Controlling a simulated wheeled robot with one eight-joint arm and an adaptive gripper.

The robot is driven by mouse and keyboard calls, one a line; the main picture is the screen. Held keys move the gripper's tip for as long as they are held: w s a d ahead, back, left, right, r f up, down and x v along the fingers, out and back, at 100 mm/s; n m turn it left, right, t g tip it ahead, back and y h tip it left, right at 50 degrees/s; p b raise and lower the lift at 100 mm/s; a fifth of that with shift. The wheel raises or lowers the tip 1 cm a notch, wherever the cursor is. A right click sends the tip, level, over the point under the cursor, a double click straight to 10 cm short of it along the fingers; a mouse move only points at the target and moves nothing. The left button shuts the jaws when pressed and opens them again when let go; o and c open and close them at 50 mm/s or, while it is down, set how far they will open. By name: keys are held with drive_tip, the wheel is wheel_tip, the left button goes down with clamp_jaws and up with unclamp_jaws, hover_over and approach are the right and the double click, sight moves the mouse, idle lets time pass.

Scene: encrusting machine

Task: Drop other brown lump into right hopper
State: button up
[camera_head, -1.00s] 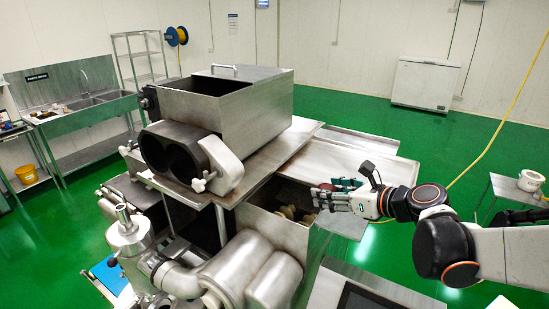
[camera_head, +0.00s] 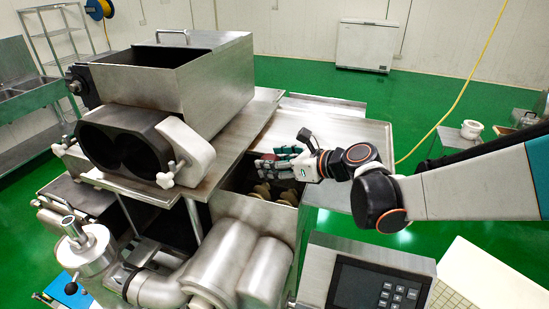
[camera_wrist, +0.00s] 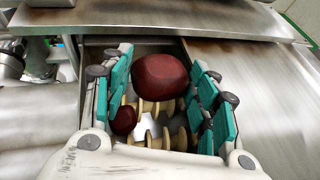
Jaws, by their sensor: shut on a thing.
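A large reddish-brown lump (camera_wrist: 160,82) is between the green-padded fingers of my gripper (camera_wrist: 163,92), which is shut on it. In the head view, my gripper (camera_head: 264,167) reaches in from the right, over the open right hopper (camera_head: 262,211). The hopper is a steel box with pale auger screws (camera_wrist: 178,132) inside. A second brown lump (camera_wrist: 123,120) lies lower, on the screws at the left, partly hidden by the left finger. The held lump is above the screws, apart from the hopper floor.
A large steel hopper (camera_head: 215,75) stands higher at the left, with a dark double-tube outlet (camera_head: 120,145). A steel tray surface (camera_head: 345,135) lies behind my gripper. A control panel (camera_head: 375,285) stands in front at the right.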

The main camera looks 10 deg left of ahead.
drive_tip(key=shift+d+f+b, duration=0.1)
drive_tip(key=shift+f+b, duration=0.2)
drive_tip(key=shift+f, duration=0.5)
drive_tip(key=o, duration=1.2)
drive_tip(key=v, duration=1.2)
drive_tip(key=shift+s, duration=0.15)
